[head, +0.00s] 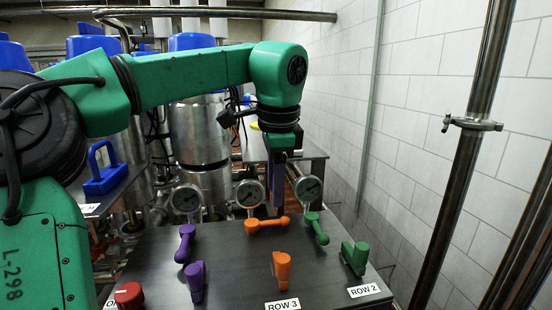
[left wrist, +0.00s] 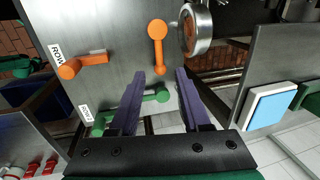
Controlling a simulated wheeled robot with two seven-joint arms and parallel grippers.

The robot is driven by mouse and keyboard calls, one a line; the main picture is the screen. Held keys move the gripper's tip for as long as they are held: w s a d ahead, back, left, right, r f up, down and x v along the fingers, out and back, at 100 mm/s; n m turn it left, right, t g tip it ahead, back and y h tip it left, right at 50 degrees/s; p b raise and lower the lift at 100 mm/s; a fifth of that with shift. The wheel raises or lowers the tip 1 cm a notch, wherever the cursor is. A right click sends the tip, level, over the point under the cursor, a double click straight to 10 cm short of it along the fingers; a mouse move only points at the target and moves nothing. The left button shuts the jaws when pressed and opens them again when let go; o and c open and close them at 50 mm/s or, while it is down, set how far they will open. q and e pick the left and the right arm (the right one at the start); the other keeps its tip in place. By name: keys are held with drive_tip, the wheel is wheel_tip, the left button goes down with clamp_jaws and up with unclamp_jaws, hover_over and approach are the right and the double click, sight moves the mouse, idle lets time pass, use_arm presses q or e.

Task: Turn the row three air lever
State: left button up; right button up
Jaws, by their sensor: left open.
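The row 3 label (head: 282,304) stands below two orange levers on the dark panel. The back orange lever (head: 266,223) lies sideways by a gauge; the front orange lever (head: 282,268) is nearer the label. No air marking is readable. My left gripper (head: 278,210) points down at the back orange lever. In the left wrist view my left gripper (left wrist: 160,73) is open, and the narrow end of the back orange lever (left wrist: 158,45) shows between its fingertips. Contact cannot be told. The front orange lever (left wrist: 82,62) is to the left there. My right gripper is not in view.
Green levers (head: 317,228) (head: 355,257) of row 2 stand close on the right, purple levers (head: 186,243) (head: 195,282) on the left. Gauges (head: 249,193) (head: 308,188) line the panel's back edge. A red knob (head: 130,296) is front left. A steel pipe (head: 465,150) rises at right.

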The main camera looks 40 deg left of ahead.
use_arm(q)
wheel_tip(320, 180, up, 7)
drive_tip(key=d+p, duration=0.1)
drive_tip(key=shift+s, duration=0.45)
drive_tip(key=shift+d, duration=0.1)
